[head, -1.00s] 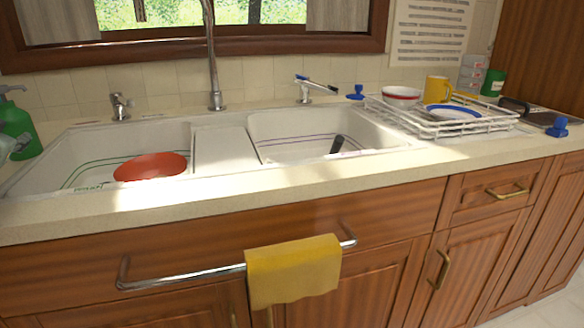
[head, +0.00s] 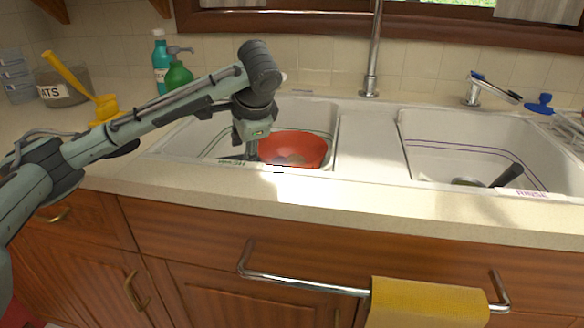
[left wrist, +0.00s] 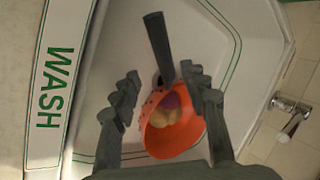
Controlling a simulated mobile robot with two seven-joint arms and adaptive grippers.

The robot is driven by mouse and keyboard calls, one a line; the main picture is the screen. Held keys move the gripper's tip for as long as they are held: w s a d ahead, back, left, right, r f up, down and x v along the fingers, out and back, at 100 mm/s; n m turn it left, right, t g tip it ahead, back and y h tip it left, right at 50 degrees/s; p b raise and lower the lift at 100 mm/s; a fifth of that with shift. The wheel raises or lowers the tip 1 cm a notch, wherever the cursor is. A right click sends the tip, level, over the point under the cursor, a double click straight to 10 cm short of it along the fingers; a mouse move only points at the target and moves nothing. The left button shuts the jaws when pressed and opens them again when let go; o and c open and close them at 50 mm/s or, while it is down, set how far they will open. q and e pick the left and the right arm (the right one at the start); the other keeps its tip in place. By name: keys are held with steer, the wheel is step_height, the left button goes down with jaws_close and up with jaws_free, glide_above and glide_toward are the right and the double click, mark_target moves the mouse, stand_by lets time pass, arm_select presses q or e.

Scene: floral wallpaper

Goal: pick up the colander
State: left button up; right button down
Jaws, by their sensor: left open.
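The colander (head: 292,148) is an orange-red bowl in the left sink basin, marked WASH. It also shows in the left wrist view (left wrist: 157,140), with small holes near its rim and purple and tan items inside. My left gripper (head: 250,152) points down into the basin at the colander's left side in the head view. In the left wrist view my left gripper (left wrist: 160,84) is open, with its fingers apart and the colander showing between and beyond them. I cannot tell if they touch it. My right gripper is not in view.
A dark handle-like object (left wrist: 158,45) lies in the same basin. The right basin (head: 440,160) holds a dark-handled utensil (head: 507,176). Faucet (head: 372,60) and green bottles (head: 177,76) stand behind. A yellow towel (head: 430,303) hangs on the front rail.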

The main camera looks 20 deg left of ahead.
mark_target(240, 157)
arm_select(q)
steer(key=x, duration=0.6)
steer(key=shift+w+a+r, duration=0.1)
steer(key=shift+w+a, duration=0.05)
steer(key=shift+w, duration=0.15)
steer(key=shift+c, duration=0.6)
jaws_close()
steer(key=shift+r, duration=0.1)
